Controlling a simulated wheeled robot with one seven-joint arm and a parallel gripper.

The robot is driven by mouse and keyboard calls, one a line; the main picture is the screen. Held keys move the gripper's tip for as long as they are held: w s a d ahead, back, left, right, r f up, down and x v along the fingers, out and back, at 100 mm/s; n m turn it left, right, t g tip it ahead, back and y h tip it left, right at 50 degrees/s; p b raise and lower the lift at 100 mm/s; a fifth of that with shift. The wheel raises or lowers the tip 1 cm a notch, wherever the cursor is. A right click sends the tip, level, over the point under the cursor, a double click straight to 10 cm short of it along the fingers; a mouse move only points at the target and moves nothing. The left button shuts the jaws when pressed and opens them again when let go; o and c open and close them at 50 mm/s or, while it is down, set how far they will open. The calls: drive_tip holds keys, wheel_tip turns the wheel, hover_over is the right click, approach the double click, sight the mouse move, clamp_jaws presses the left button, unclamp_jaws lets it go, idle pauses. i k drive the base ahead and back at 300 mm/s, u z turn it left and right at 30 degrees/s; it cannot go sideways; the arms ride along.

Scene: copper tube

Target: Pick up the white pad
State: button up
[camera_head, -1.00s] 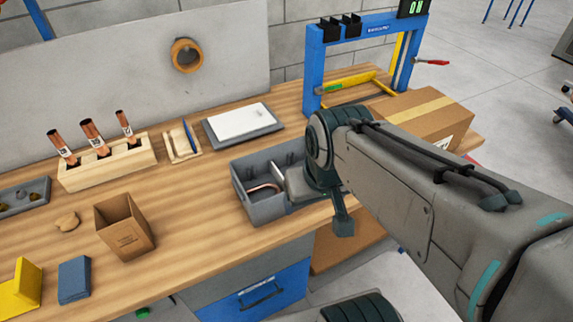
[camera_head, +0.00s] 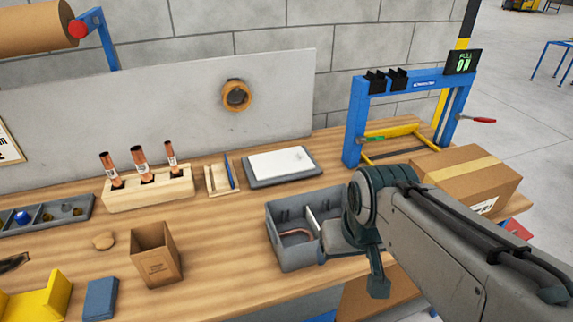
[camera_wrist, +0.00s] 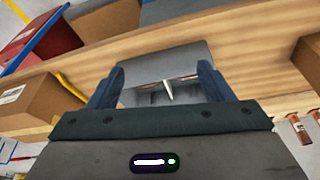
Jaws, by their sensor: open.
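The white pad (camera_head: 280,162) lies flat on a grey board (camera_head: 262,182) on the wooden workbench, behind the grey bin. I cannot make out the pad in the wrist view. My gripper (camera_wrist: 162,82) is open, its two dark blue fingers apart with nothing held between them. In the wrist view the grey bin (camera_wrist: 165,52) shows beyond and between the fingers. In the head view my arm covers the right side of the bin (camera_head: 290,255), to the front right of the pad.
A wooden block (camera_head: 150,191) with copper tubes stands left of the pad, beside a small wooden holder (camera_head: 222,182). A blue frame (camera_head: 357,120) and a cardboard box (camera_head: 470,180) stand to the right. An open carton (camera_head: 155,255) is at front left.

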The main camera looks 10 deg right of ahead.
sight(281, 163)
drive_tip(key=k, duration=1.2)
drive_tip(key=z, duration=0.7)
drive_tip(key=i, duration=1.1)
drive_tip(key=u, duration=0.5)
drive_tip(key=i, duration=0.7)
drive_tip(key=u, duration=0.6)
